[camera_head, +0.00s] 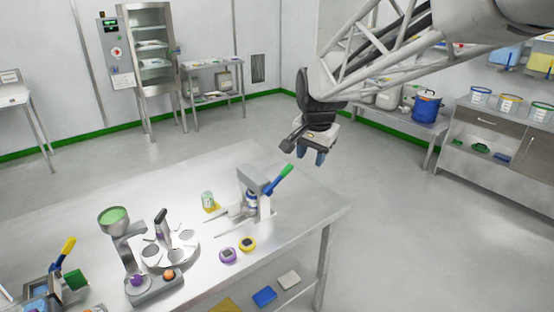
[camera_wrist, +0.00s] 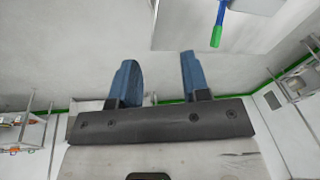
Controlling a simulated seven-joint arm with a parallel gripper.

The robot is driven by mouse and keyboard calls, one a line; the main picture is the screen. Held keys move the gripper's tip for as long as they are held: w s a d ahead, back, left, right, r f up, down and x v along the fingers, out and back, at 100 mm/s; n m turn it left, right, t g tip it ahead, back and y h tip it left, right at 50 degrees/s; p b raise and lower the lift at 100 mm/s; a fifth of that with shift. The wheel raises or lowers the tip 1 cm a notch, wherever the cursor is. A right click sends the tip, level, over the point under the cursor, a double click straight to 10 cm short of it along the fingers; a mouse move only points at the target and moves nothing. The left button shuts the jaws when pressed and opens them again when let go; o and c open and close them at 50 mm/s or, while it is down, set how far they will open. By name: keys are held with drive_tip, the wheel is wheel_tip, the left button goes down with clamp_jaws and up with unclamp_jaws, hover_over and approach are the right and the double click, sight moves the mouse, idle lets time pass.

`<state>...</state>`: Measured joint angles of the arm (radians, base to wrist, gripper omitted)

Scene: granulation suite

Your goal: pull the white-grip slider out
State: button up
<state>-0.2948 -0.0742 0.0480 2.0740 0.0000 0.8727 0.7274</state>
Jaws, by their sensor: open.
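My gripper (camera_head: 311,157) hangs in the air beyond the table's far right corner. Its two blue fingers are apart with nothing between them, as the wrist view (camera_wrist: 157,72) also shows. A metal press with a blue lever and green grip (camera_head: 268,184) stands on the table (camera_head: 310,212), below and left of my gripper. Its green-tipped lever (camera_wrist: 217,30) shows at the top of the wrist view. A thin flat metal piece (camera_head: 216,218) sticks out left of the press base.
Side benches stand behind. The floor beyond the table is clear.

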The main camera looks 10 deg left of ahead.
drive_tip(key=w+a+f+m+g, duration=0.1)
drive_tip(key=w+a+f+m, duration=0.1)
drive_tip(key=w+a+f, duration=0.9)
drive_tip(key=m+g, duration=0.1)
drive_tip(key=m, duration=0.1)
hover_over(233, 202)
drive_tip(key=shift+h, duration=0.4)
drive_tip(key=f, duration=1.3)
drive_tip(key=shift+d+f, duration=0.25)
drive_tip(key=shift+f, duration=0.15)
drive_tip(key=shift+a+f, duration=0.2)
drive_tip(key=shift+f, duration=0.05)
drive_tip(key=shift+f, duration=0.1)
drive_tip(key=shift+f, duration=3.8)
clamp_jaws()
